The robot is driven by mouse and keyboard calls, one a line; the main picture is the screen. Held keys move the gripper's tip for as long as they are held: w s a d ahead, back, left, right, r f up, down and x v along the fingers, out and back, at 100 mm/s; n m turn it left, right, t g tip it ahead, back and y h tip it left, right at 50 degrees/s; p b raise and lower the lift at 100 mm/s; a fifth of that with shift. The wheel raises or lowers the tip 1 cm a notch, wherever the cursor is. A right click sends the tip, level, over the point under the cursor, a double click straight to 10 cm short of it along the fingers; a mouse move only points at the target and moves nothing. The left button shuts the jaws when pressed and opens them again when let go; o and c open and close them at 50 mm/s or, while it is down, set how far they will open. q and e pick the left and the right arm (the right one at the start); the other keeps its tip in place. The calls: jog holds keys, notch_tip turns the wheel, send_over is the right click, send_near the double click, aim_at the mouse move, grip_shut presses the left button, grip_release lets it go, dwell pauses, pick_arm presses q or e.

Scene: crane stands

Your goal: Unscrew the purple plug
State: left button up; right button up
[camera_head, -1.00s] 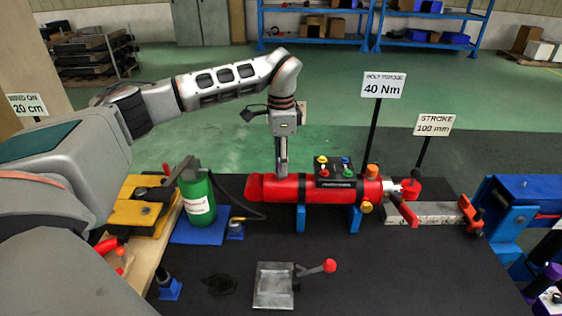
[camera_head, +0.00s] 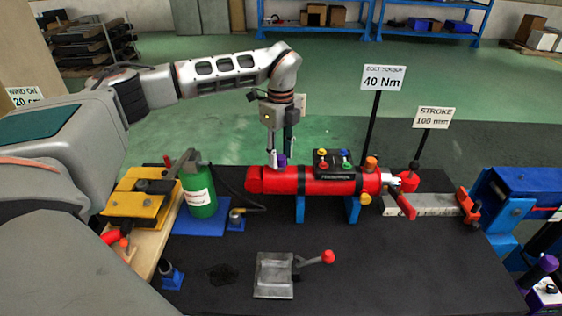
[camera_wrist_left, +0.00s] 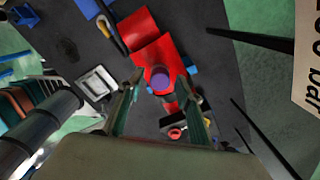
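The purple plug (camera_head: 282,159) stands on top of the red cylinder (camera_head: 318,186), near its left end. My left gripper (camera_head: 281,152) points down over it from above, with its fingers apart. In the left wrist view the plug (camera_wrist_left: 160,80) shows as a purple round between the two open fingers (camera_wrist_left: 162,88). I cannot tell whether either finger touches it. My right gripper is in neither view.
A black box with coloured knobs (camera_head: 335,162) sits on the cylinder just right of the gripper. A green bottle (camera_head: 198,191) stands to the left. Sign posts rise behind.

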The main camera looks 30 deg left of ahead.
pick_arm(q)
jog(key=m, duration=0.7)
jog(key=shift+m, duration=0.4)
jog(key=m, duration=0.3)
jog(key=shift+m, duration=0.3)
jog(key=m, duration=0.4)
jog(key=shift+m, duration=0.3)
grip_shut()
jog(key=shift+r, duration=0.15)
